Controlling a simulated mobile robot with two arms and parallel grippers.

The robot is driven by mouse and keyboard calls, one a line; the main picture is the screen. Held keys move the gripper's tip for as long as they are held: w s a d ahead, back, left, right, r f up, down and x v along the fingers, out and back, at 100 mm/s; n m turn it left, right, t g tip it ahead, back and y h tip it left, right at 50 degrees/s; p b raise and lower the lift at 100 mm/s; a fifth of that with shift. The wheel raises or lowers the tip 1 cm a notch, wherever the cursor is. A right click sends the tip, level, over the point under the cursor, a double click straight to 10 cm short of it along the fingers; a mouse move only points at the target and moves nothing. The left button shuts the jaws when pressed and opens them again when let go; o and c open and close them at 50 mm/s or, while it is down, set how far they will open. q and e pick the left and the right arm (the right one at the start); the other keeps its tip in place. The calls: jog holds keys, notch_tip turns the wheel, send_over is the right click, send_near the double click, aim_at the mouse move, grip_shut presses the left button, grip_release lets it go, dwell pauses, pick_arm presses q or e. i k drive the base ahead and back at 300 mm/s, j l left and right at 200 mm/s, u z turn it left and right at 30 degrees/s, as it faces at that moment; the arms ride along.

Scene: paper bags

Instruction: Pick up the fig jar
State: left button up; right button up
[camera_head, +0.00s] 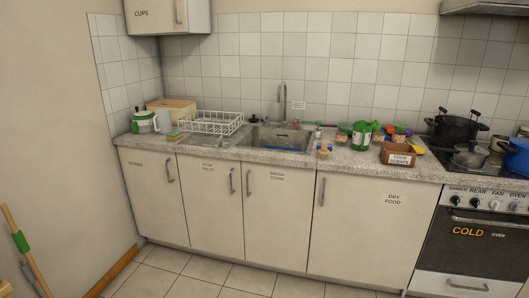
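Several small jars and containers stand in a cluster on the counter, right of the sink. They include a green container with a white label (361,136), a small jar (343,132) to its left and another jar (399,133) to its right. The labels are too small to read, so I cannot tell which one is the fig jar. Some items at the back of the cluster are partly hidden. Neither of my grippers shows in the head view.
A brown food scraps box (398,154) stands at the counter's front edge, before the cluster. The sink (275,138) and white dish rack (213,122) are to the left. The stove with a black pot (453,128) is to the right. The floor (200,272) before the cabinets looks clear.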

aim_at(379, 134)
jog(key=i, duration=1.7)
jog(key=i+l+z, duration=0.1)
jog(key=z, duration=0.5)
